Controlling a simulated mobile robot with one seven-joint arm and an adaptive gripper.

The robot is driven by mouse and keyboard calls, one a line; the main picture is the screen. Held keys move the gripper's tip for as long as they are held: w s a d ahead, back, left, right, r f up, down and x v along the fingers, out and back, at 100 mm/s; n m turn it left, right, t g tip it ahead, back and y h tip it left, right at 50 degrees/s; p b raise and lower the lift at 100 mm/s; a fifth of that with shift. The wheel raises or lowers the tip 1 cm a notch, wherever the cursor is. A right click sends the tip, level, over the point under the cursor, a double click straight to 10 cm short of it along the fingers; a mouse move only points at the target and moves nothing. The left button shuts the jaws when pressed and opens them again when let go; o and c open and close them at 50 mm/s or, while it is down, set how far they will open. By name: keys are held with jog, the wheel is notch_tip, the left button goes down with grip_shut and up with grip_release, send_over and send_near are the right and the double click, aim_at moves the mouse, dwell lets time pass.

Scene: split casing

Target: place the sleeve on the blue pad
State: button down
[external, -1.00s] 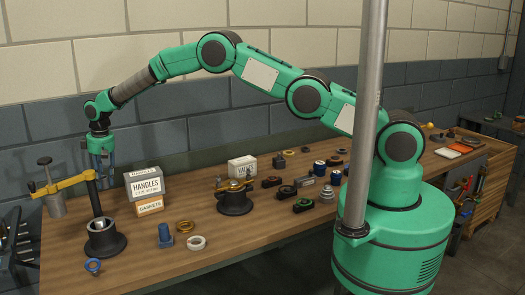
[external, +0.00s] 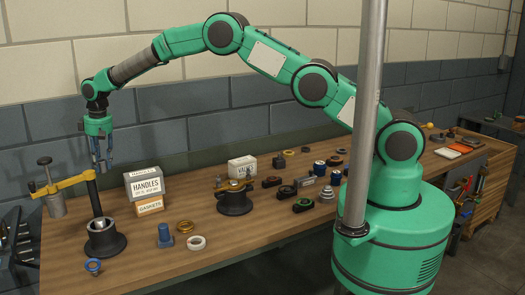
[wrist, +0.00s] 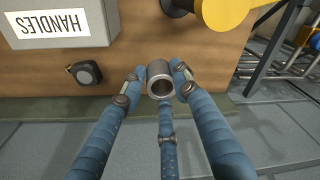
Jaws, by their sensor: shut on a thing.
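A grey metal sleeve (wrist: 159,79), a short open tube, is held between the blue fingers of my gripper (wrist: 158,84) in the wrist view. Its open end faces the camera. The sleeve cannot be made out there. I cannot identify a blue pad in either view.
The HANDLES box (external: 147,183) and GASKETS box (external: 150,205) stand right of my gripper. A dark stand with a yellow arm (external: 68,184) is in front. A blue part (external: 166,239) and rings lie on the wooden bench (external: 200,270). A black round object (wrist: 84,73) shows in the wrist view.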

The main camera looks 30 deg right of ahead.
jog(key=s+d+m+p, duration=0.1)
jog(key=s+d, duration=0.8)
jog(key=s, duration=0.4)
jog(key=s+d+m+p, duration=0.1)
jog(key=s+d+p, duration=0.1)
jog(key=s+d, duration=0.95)
jog(key=s+d+m+p, duration=0.1)
jog(key=s+d, duration=0.6)
jog(key=s, duration=0.9)
jog(key=shift+w+a+f, duration=0.1)
jog(key=shift+f, duration=0.7)
jog(key=shift+w+a+f, duration=0.15)
jog(key=shift+f, duration=0.65)
jog(key=shift+w+a+f, duration=0.1)
jog(key=shift+f, duration=0.7)
jog(key=p, duration=0.2)
send_over(162, 225)
jog(key=shift+s+d+f, duration=0.1)
jog(key=shift+s+f, duration=0.2)
jog(key=shift+f, duration=0.45)
jog(key=shift+f, duration=0.1)
jog(key=shift+f, duration=1.65)
